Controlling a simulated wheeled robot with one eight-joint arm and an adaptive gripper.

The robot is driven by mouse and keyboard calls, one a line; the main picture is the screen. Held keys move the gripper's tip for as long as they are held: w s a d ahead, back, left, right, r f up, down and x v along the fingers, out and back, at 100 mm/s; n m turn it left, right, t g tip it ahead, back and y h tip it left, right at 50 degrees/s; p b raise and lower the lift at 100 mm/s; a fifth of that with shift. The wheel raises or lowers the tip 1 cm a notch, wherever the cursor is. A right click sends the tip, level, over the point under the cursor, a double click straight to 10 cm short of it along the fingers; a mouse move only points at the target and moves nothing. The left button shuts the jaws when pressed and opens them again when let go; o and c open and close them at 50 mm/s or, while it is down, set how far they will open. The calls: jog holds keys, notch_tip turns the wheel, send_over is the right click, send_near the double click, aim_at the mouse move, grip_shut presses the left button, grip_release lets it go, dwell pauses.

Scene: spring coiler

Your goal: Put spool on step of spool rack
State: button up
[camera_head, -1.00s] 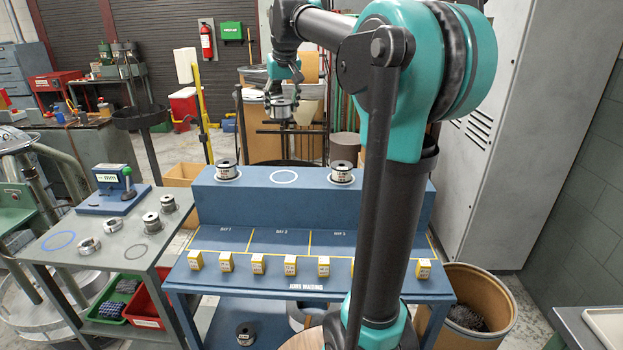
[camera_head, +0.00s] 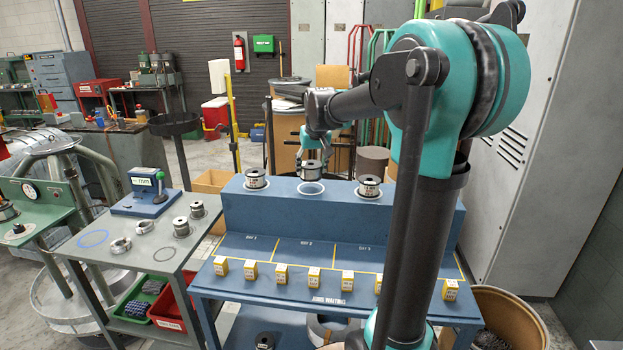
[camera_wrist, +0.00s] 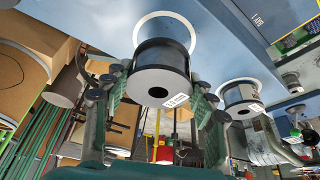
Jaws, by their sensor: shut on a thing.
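My gripper (camera_head: 312,158) is shut on a spool (camera_head: 313,170) with dark bands and a white label. It holds the spool over the raised step of the blue spool rack (camera_head: 240,212), near the empty white ring (camera_head: 309,188) in the middle. In the wrist view the held spool (camera_wrist: 158,80) sits between both fingers, and the ring (camera_wrist: 187,27) shows behind it. I cannot tell whether the spool touches the step. One spool (camera_head: 256,180) stands on the step left of the ring and another (camera_head: 370,187) stands right of it.
Several yellow tags (camera_head: 314,276) line the rack's lower shelf, whose bays are empty. A grey side table (camera_head: 140,255) at left holds small spools, rings and a blue device (camera_head: 148,196). A tall grey cabinet (camera_head: 510,210) stands at right.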

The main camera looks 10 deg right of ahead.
jog(key=shift+f, duration=1.9)
jog(key=shift+f, duration=0.1)
jog(key=o, duration=1.5)
jog(key=v, duration=1.2)
jog(key=shift+s, duration=0.1)
